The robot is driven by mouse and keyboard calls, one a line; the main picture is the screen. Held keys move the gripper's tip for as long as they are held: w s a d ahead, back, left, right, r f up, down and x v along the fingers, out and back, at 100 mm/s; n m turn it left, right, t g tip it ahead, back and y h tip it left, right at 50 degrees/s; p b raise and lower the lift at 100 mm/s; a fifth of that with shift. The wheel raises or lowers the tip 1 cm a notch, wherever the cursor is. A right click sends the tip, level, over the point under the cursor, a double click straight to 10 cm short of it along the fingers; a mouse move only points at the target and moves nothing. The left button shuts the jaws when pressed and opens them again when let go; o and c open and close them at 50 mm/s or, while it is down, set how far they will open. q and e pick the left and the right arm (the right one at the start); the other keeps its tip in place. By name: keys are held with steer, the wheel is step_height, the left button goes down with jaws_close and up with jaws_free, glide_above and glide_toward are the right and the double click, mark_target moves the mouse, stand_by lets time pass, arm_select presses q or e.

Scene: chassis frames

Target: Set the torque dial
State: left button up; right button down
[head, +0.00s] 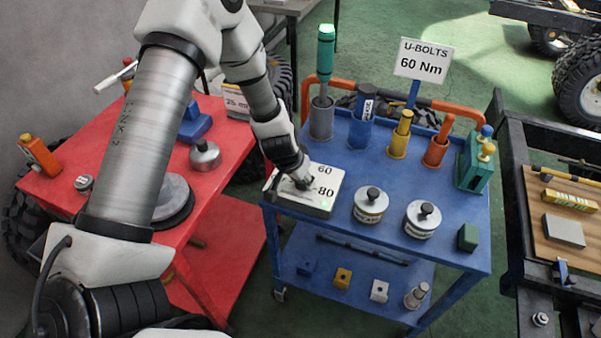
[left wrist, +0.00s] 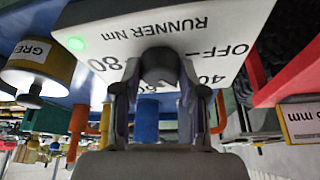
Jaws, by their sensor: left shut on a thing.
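The white torque box (head: 312,207) sits at the near left corner of the blue cart's top. Its face shows 60 and 80, and a green light glows beside the 80. In the left wrist view the box (left wrist: 215,25) appears upside down, with RUNNER Nm, OFF, 40 and 80 readable. My left gripper (head: 298,181) reaches down onto the box. Its fingers (left wrist: 158,78) are shut on the dark dial knob (left wrist: 158,62), one on each side. The fingers hide the dial's pointer, so I cannot tell its setting. A sign (head: 424,61) reads U-BOLTS 60 Nm. My right gripper is not in view.
The blue cart (head: 335,150) also carries two lidded tins (head: 370,206) (head: 422,220), a green-handled tool (head: 325,55) in a holder, coloured cups and a dark green block (head: 468,238). A red table (head: 235,135) stands at left, a wooden-topped bench (head: 545,205) at right.

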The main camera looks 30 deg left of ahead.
arm_select(q)
steer(key=shift+s+d+r+n+y+p, duration=0.15)
steer(key=shift+n+y+p, duration=0.15)
steer(key=shift+n+p, duration=0.55)
steer(key=n+g+y+p, duration=0.1)
steer(key=n+p, duration=0.3)
steer(key=n+y+p, duration=0.1)
steer(key=n+p, duration=0.3)
steer(key=p, duration=0.1)
steer(key=shift+d+g+y+p, duration=0.1)
steer(key=shift+g+y+p, duration=0.2)
steer(key=shift+g+y, duration=0.1)
steer(key=shift+w+f+n+g+p, duration=0.1)
steer(key=shift+w+n+g+p, duration=0.05)
steer(key=shift+n+p, duration=0.4)
steer(key=shift+w+f+n+g+p, duration=0.1)
steer(key=shift+n+g+p, duration=0.05)
steer(key=shift+n+p, duration=0.4)
steer(key=o, duration=1.1)
steer(key=shift+w, duration=0.1)
steer(key=shift+o, duration=0.2)
steer(key=v, duration=1.2)
steer(key=shift+d, duration=0.15)
